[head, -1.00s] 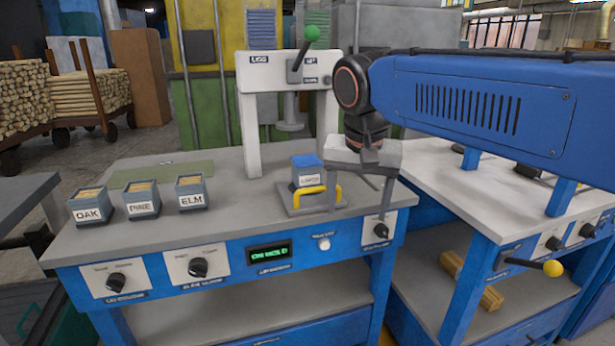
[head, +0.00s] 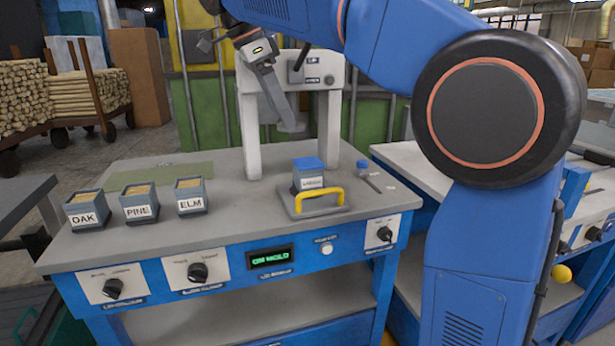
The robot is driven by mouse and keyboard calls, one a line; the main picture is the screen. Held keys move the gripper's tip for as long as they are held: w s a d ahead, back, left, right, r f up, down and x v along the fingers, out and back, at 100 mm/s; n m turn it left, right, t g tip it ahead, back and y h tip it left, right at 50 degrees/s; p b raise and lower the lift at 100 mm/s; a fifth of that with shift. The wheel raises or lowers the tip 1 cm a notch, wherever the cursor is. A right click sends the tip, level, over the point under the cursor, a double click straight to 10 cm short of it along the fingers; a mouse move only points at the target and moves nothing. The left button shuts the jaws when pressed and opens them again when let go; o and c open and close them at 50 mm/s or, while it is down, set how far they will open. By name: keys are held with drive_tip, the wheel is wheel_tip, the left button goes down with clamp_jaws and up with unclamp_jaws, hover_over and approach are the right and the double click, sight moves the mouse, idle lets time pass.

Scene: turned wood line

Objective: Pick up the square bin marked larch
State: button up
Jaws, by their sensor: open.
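One finger points down across the press; the other points left. Three open-topped bins, marked OAK (head: 88,216), PINE (head: 140,210) and ELM (head: 190,203), stand in a row at the left of the bench.
The white press frame (head: 250,130) stands behind and beside the blue-topped bin. A small blue-knobbed lever (head: 367,171) is right of it. The bench front carries dials and a green display (head: 270,258). The grey bench top between ELM and the plate is clear.

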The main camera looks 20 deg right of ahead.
sight(304, 163)
drive_tip(key=x, duration=1.7)
drive_tip(key=shift+s+f, duration=0.1)
drive_tip(key=c, duration=1.2)
